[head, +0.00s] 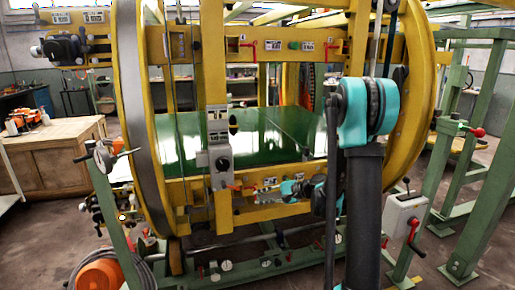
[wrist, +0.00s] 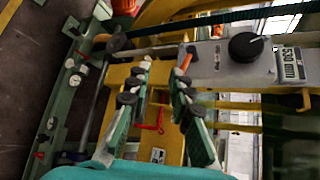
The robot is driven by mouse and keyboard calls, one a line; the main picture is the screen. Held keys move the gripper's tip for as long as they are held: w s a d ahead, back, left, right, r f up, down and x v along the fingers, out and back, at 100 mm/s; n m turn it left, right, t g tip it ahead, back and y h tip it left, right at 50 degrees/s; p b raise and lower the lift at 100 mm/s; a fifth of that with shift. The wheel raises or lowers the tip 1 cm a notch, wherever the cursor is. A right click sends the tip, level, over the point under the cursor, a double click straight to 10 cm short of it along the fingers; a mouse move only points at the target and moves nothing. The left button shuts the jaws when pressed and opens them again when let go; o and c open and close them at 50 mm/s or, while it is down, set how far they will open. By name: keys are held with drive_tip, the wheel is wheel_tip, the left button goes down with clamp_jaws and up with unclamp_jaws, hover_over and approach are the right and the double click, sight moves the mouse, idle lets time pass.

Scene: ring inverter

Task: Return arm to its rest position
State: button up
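My arm rises as a black link with a teal joint (head: 366,106) at the right of the head view. It folds down and left to my gripper (head: 264,186), low before the yellow ring frame (head: 213,62). In the wrist view my gripper (wrist: 161,72) has its two green-padded fingers apart, and nothing is held between them. A red lever (wrist: 160,122) shows behind the gap. A grey control box (wrist: 232,62) with a black knob is just beyond the fingertips, to the right. The same grey box (head: 219,160) is left of my gripper in the head view. Contact cannot be told.
The large ring surrounds a green panel (head: 190,140). A grey box with a red crank (head: 413,232) stands right of my arm. Green posts (head: 480,150) fill the right side. A wooden cabinet (head: 45,160) is at left. A green base rail (head: 265,262) runs along the floor.

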drive_tip(key=s+d+f+n+h, duration=0.2)
drive_tip(key=s+d+n+h, duration=0.1)
drive_tip(key=s, duration=0.6)
drive_tip(key=s+d+f+n+h, duration=0.2)
drive_tip(key=s+d+h, duration=0.3)
drive_tip(key=s+d, duration=0.3)
drive_tip(key=s+d+f+n+h, duration=0.2)
drive_tip(key=s+d+n+h, duration=0.2)
drive_tip(key=s, duration=0.7)
drive_tip(key=shift+s+d+h, duration=0.2)
drive_tip(key=shift+d+h, duration=0.2)
drive_tip(key=shift+d, duration=0.75)
